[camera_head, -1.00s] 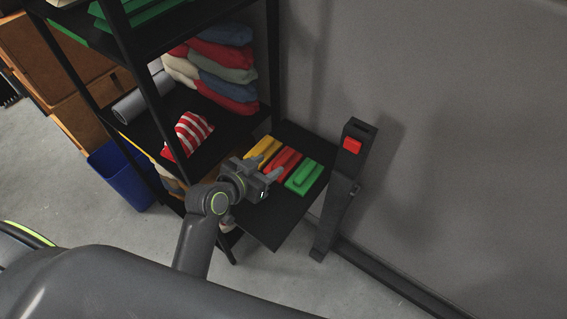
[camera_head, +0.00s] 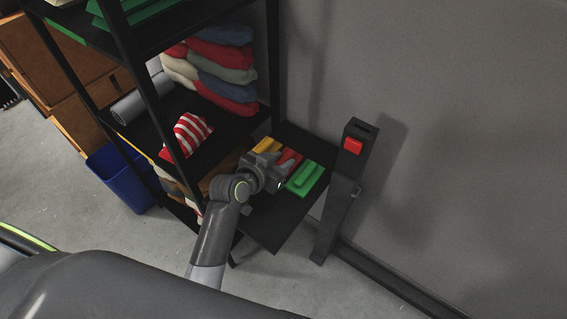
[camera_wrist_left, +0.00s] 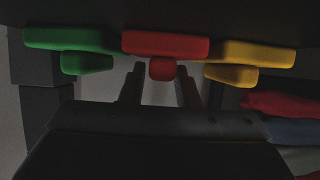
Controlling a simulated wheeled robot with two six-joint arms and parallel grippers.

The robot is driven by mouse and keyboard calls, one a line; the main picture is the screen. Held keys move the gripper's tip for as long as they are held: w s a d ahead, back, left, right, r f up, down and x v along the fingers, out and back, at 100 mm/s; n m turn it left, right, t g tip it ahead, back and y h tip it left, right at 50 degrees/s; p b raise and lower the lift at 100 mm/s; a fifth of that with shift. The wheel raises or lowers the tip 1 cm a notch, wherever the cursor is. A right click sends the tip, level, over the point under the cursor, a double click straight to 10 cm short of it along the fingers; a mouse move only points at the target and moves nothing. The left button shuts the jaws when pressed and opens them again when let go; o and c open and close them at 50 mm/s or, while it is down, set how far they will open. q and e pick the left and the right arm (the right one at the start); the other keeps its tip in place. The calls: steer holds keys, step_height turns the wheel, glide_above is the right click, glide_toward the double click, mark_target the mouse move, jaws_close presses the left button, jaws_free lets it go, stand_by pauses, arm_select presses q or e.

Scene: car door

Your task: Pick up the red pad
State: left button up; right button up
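The red pad (camera_head: 292,156) lies on the black side shelf between a yellow pad (camera_head: 266,146) and a green pad (camera_head: 305,179). My left gripper (camera_head: 276,165) is at the red pad and hides part of it. In the left wrist view the red pad (camera_wrist_left: 165,44) shows with its small grip (camera_wrist_left: 161,69) between the tips of my two parted fingers (camera_wrist_left: 160,72). A gap shows on both sides of the grip; I cannot tell whether the fingers reach around it. My right gripper is not in view.
The side shelf (camera_head: 278,229) is bare towards its front. A dark post (camera_head: 340,195) with a red block stands to its right by the grey wall.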

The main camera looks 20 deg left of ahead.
arm_select(q)
jaws_close()
steer(key=shift+r, duration=0.15)
